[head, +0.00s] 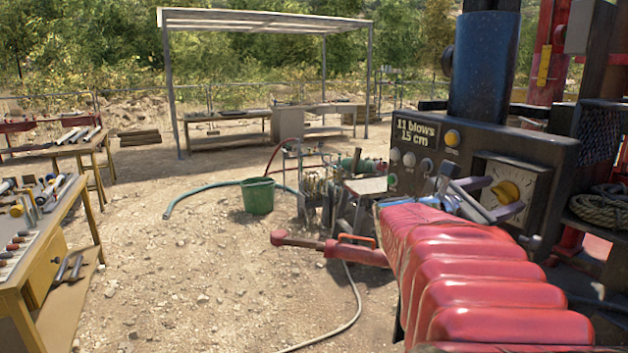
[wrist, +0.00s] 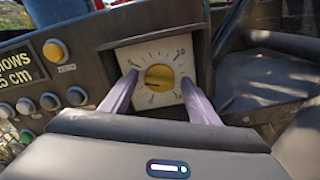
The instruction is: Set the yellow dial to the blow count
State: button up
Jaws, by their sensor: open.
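The yellow dial (head: 506,191) is a round knob on a pale square scale plate set in the dark control panel. It also shows in the wrist view (wrist: 159,77), facing me, with tick marks and numbers around it. My gripper (head: 499,197) is open, with one finger on each side of the knob; in the wrist view gaps show between knob and fingers.
A yellow button (head: 453,137) and several small buttons sit left of the dial. A coiled rope (head: 600,198) lies to the right. A green bucket (head: 258,195), hoses and tool-covered benches (head: 40,235) stand off to the left, with bare ground between.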

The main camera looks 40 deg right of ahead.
jog(key=shift+d, duration=0.25)
jog(key=shift+c, duration=0.5)
jog(key=c, duration=0.8)
jog(key=shift+c, duration=0.2)
